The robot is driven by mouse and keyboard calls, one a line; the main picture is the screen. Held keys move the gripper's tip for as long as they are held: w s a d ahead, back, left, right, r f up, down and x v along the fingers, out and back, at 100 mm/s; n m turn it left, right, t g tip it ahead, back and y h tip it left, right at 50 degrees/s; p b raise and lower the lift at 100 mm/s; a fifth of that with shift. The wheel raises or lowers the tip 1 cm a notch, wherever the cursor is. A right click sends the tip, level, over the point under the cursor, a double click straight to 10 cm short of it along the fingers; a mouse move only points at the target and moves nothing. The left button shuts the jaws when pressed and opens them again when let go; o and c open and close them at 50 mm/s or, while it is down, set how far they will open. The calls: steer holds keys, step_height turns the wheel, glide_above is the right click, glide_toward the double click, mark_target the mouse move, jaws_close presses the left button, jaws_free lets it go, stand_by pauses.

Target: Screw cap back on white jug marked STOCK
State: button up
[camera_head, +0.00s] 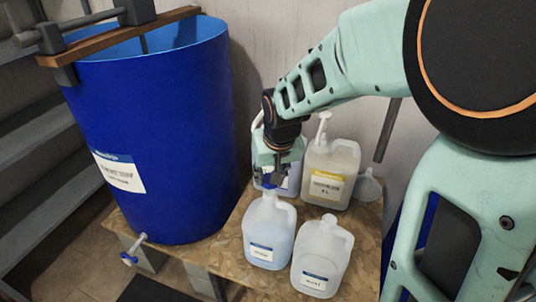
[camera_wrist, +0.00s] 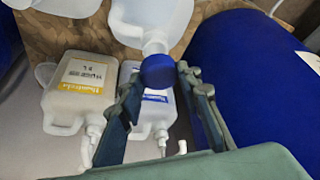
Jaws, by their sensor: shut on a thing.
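My gripper (camera_head: 275,178) is shut on a blue screw cap, which shows between the fingertips in the wrist view (camera_wrist: 158,72). The cap is at or just over the mouth of a whitish translucent jug (camera_wrist: 150,22); I cannot tell whether it touches. In the head view this looks like the left front jug (camera_head: 269,232), upright with a blue-and-white label. A second similar jug (camera_head: 320,258) stands to its right with its mouth uncapped. Both labels are too small to read surely, so I cannot tell which is STOCK.
A yellow-labelled pump bottle (camera_head: 331,174) stands behind the jugs, with a blue-labelled bottle (camera_wrist: 150,105) beside it, partly hidden by my gripper. A funnel (camera_head: 367,186) lies at right.

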steer(key=shift+f+b, duration=0.8)
steer(key=shift+f, duration=0.4)
steer(key=shift+f+b, duration=1.35)
steer(key=shift+b, duration=0.25)
stand_by(2.1)
steer(key=shift+a+f+m+h+b, duration=0.1)
steer(key=shift+m+h+b, duration=0.7)
steer(key=shift+m+b, duration=1.7)
steer(key=shift+b, duration=0.45)
steer(key=shift+m+h+b, duration=0.3)
steer(key=shift+m, duration=0.1)
